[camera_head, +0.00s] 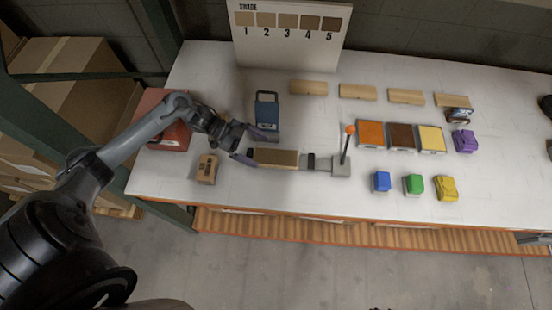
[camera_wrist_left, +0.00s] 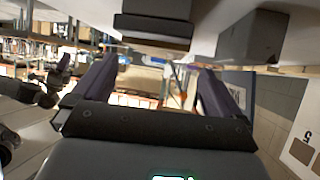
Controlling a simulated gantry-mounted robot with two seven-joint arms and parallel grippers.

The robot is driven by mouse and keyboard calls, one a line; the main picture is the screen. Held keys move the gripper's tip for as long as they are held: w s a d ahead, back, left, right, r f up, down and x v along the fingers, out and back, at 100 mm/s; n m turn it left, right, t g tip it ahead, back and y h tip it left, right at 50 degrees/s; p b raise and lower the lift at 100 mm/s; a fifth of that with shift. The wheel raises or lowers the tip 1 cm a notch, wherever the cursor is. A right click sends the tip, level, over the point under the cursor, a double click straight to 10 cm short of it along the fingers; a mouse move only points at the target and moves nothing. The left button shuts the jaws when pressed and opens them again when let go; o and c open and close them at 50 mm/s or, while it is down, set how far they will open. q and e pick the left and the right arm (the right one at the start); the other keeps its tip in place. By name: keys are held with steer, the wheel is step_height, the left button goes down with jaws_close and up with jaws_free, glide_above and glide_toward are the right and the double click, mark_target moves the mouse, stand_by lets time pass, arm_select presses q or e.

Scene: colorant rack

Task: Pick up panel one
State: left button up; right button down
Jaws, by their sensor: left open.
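A tan wooden panel (camera_head: 277,158) lies at the left end of a grey lever press with an orange knob (camera_head: 350,130). Four light wooden panels lie in a row at the back: the leftmost (camera_head: 309,87), then others (camera_head: 358,92), (camera_head: 406,96) and (camera_head: 453,100). No number shows on any of them, so I cannot tell which is panel one. My left gripper (camera_head: 252,146) is open at the left end of the tan panel, with its purple fingers apart. In the left wrist view the fingers (camera_wrist_left: 160,88) are spread, with a tan surface (camera_wrist_left: 145,80) beyond; contact is unclear.
A blue device (camera_head: 267,112) stands just behind the gripper. A red box (camera_head: 165,130) and a small brown block (camera_head: 206,169) are left. Orange, brown and yellow trays (camera_head: 401,150) and coloured blocks (camera_head: 413,184) are right. A shade board (camera_head: 290,50) stands at the back.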

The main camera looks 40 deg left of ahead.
mark_target(274, 157)
arm_select(q)
steer(key=b+x, duration=0.2)
steer(key=x, duration=0.2)
steer(key=shift+w+d+f, duration=0.15)
steer(key=shift+d+f, duration=0.1)
steer(key=shift+w+d+f, duration=0.1)
steer(key=shift+w+d, duration=0.05)
steer(key=shift+d, duration=0.2)
steer(key=c, duration=1.1)
